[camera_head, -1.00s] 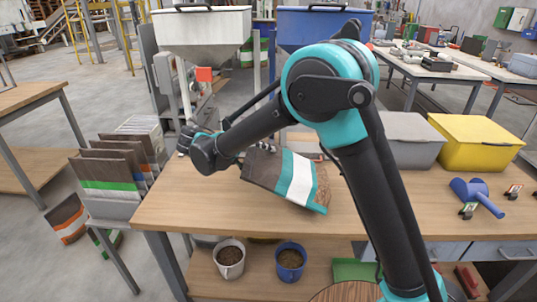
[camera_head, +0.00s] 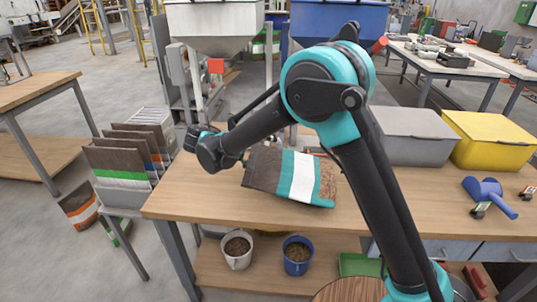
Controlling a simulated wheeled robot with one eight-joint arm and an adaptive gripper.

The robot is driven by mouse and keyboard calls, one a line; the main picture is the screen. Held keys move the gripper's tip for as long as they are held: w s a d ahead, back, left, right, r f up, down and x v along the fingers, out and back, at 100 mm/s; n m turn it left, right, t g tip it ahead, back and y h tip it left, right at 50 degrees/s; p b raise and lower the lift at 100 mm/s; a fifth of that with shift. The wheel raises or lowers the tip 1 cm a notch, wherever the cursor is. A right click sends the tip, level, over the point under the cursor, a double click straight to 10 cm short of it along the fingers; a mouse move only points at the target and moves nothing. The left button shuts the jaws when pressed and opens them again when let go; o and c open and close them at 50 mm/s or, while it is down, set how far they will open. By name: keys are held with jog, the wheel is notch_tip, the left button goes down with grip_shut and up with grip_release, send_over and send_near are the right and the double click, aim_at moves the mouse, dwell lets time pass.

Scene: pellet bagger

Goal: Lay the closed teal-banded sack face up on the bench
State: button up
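The teal-banded sack (camera_head: 300,176) is brown with a white stripe between teal bands. It is at the bench (camera_head: 190,205), broad side toward the camera and slightly tilted, its right end lower. I cannot tell whether it rests fully on the bench top or is partly held up. My gripper (camera_head: 244,157) is at the sack's upper left corner, mostly hidden behind my wrist, so its fingers and any grip do not show. My forearm crosses above the sack, and my upper arm passes to its right. The sack's closure cannot be made out.
A grey bin (camera_head: 408,137) and a yellow bin (camera_head: 492,140) stand at the bench's back right. A blue scoop (camera_head: 487,193) lies at the right. Several sacks stand in a rack (camera_head: 125,199) at left. Hoppers stand behind; two buckets sit below. The bench's front left is clear.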

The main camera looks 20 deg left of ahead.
jog(key=shift+r, duration=0.1)
notch_tip(320, 180, up, 10)
dwell(0.5)
dwell(1.2)
